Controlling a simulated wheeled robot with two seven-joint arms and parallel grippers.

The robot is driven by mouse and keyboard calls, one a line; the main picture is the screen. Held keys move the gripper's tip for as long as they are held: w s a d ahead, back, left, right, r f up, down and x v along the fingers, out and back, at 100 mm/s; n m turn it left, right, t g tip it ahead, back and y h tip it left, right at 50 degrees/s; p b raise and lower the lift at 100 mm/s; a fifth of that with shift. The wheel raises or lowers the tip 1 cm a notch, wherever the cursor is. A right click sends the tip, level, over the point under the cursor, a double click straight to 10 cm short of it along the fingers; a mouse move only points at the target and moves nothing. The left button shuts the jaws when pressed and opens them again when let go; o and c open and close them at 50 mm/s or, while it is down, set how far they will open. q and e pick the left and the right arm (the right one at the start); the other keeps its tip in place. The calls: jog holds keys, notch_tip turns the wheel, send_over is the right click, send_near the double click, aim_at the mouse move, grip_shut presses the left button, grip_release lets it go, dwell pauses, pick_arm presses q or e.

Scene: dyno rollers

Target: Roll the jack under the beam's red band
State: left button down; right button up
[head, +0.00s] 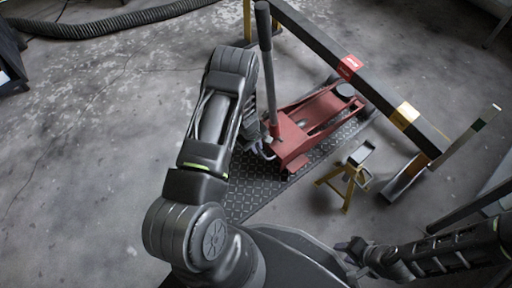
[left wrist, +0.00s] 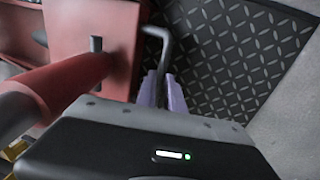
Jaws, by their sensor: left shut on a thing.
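The red floor jack (head: 291,143) stands on the dark tread-plate mat (head: 240,200), its grey-black handle (head: 266,60) upright. Its round dark saddle (head: 345,90) is at its far right end, on the near side of the beam in the picture, below the red band. The black beam (head: 315,38) carries a red band (head: 349,66) and a yellow band (head: 404,114). My left gripper (head: 263,151) is at the jack's near left side; in the left wrist view its fingers (left wrist: 164,90) are shut on a dark bent side handle (left wrist: 160,38). My right gripper (head: 352,249) is low right, apart from the jack; its opening is unclear.
A yellow jack stand (head: 347,180) stands right of the jack, close to the mat. Posts hold the beam, one yellow (head: 247,20) and one at right (head: 408,178). A black hose (head: 100,27) lies at the back left. The left floor is clear.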

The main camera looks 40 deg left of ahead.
pick_arm(q)
jog(key=shift+d+r, duration=0.1)
jog(key=c, duration=1.5)
grip_release()
jog(key=shift+o, duration=0.2)
jog(key=shift+s, duration=0.1)
jog(key=shift+r, duration=0.1)
notch_tip(320, 180, up, 7)
jog(key=s+p, duration=0.1)
jog(key=p, duration=0.2)
jog(key=shift+s+a+r, duration=0.2)
jog(key=shift+a, duration=0.1)
